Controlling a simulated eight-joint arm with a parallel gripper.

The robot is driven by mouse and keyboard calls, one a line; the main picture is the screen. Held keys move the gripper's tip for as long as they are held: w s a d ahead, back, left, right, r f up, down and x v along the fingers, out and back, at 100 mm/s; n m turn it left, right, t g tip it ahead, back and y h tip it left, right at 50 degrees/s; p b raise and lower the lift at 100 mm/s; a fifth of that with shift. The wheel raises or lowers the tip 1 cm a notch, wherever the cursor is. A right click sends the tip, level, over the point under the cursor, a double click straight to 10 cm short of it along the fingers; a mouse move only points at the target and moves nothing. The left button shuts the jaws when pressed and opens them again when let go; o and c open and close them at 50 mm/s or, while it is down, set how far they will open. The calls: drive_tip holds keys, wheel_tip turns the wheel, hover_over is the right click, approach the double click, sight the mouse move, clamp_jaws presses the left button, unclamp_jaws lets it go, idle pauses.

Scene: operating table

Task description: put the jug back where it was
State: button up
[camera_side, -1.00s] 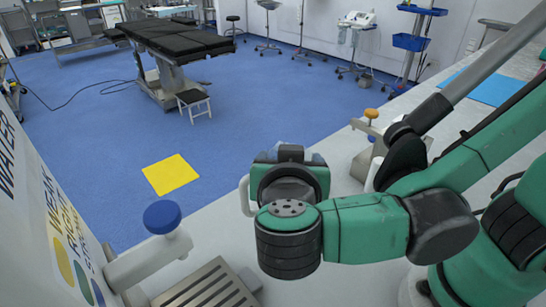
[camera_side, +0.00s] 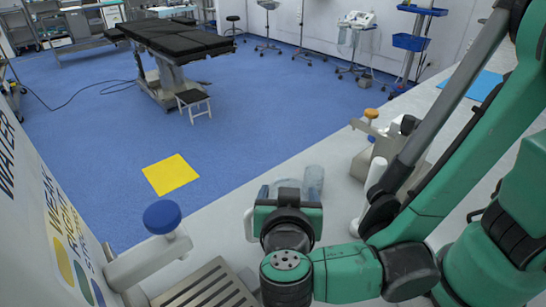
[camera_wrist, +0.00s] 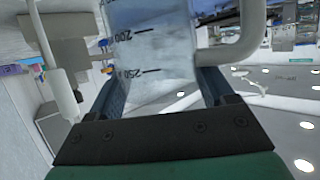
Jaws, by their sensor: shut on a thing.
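My gripper (camera_side: 287,212) is shut on a clear jug; its fingers (camera_wrist: 163,90) stand on both sides of the jug in the wrist view. The jug (camera_wrist: 150,45) shows dark volume marks there, with 200 and 250 readable, and a pale handle (camera_wrist: 235,45) at the right. In the side view my gripper hides most of the jug; its white handle (camera_side: 249,224) sticks out at the left. Whether the jug touches the counter is hidden.
A clear cup (camera_side: 313,181) stands just behind my gripper. A dispenser with a blue knob (camera_side: 162,217) and a slatted drip grate (camera_side: 208,287) are at the left. An orange-knobbed dispenser (camera_side: 371,114) is at the back right. The counter (camera_side: 225,220) is bare between.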

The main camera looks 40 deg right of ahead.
drive_tip(key=o, duration=1.4)
drive_tip(key=shift+a, duration=0.1)
drive_tip(key=shift+v, duration=2.75)
